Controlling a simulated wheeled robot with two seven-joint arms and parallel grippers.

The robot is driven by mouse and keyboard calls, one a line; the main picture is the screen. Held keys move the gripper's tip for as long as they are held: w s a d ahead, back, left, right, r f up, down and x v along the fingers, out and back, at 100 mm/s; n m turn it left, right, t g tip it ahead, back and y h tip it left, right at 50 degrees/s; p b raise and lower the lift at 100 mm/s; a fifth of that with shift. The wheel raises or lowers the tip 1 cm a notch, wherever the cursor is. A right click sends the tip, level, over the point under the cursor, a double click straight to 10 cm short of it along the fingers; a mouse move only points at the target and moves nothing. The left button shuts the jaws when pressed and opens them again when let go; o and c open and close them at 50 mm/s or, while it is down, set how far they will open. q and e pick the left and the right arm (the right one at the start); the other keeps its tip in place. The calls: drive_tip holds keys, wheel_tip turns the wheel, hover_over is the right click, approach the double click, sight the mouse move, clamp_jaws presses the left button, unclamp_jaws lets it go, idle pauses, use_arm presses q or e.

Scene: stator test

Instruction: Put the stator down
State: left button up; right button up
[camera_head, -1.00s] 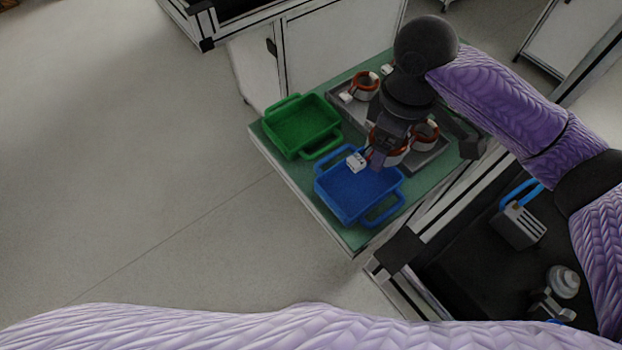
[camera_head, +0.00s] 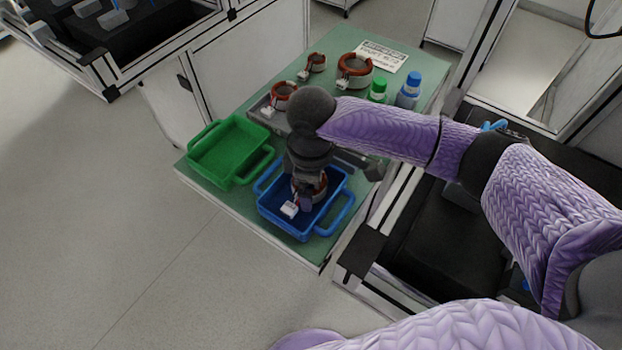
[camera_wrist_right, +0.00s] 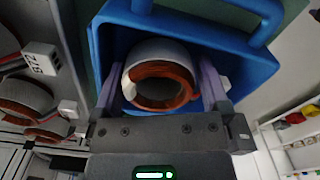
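The stator (camera_head: 320,186), a pale ring with copper-coloured windings and a white connector, is at the blue bin (camera_head: 285,226) in the head view. The right wrist view shows the stator (camera_wrist_right: 160,58) between the two fingers of my right gripper (camera_wrist_right: 161,80), with a finger close against each side. The blue bin (camera_wrist_right: 265,65) surrounds it there. My right gripper (camera_head: 306,194) points down over the bin in the head view and partly hides the stator. I cannot tell whether the stator touches the bin floor. My left gripper is not in view.
A green bin (camera_head: 227,152) stands left of the blue one on the green table top (camera_head: 338,235). Behind are a grey tray (camera_head: 258,107), more stators (camera_head: 355,71), two capped bottles (camera_head: 408,92) and a printed sign (camera_head: 382,55).

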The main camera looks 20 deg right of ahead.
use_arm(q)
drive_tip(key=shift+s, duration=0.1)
use_arm(e)
drive_tip(key=shift+r, duration=0.1)
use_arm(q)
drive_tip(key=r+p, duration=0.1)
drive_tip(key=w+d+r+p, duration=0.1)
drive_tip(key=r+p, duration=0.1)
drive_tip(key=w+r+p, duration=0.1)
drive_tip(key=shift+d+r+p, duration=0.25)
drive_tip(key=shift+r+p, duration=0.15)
use_arm(e)
wheel_tip(320, 180, up, 12)
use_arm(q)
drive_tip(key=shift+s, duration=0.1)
